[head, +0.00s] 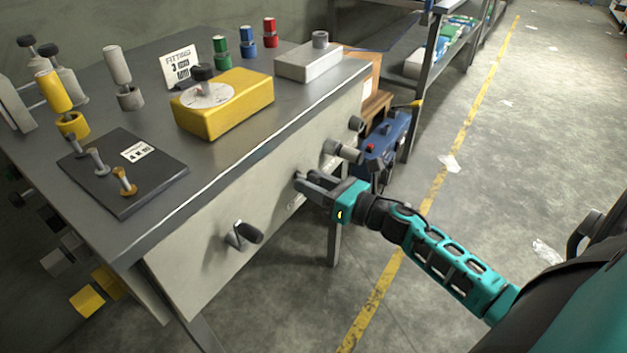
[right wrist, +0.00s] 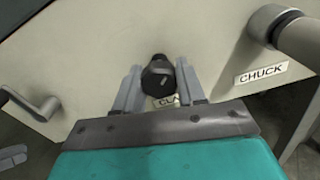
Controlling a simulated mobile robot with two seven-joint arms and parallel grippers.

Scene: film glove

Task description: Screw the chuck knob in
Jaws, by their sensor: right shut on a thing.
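The chuck knob (head: 342,150) is a thick grey cylinder sticking out of the pale front panel of the bench. In the right wrist view it (right wrist: 302,42) stands at the upper right, above a label reading CHUCK (right wrist: 262,74). My right gripper (head: 304,183) is at the panel, left of and below the chuck knob and apart from it. In the right wrist view its fingers (right wrist: 157,85) are shut on a small black knob (right wrist: 158,72). That knob's label is partly hidden and begins CLA. My left gripper is not in view.
A crank handle (head: 243,234) juts from the panel to the left. Another dark knob (head: 356,124) is beyond the chuck knob. A yellow box (head: 240,98) and a dark plate with pegs (head: 155,185) are on the bench top. A blue machine (head: 388,145) stands behind; floor at right is open.

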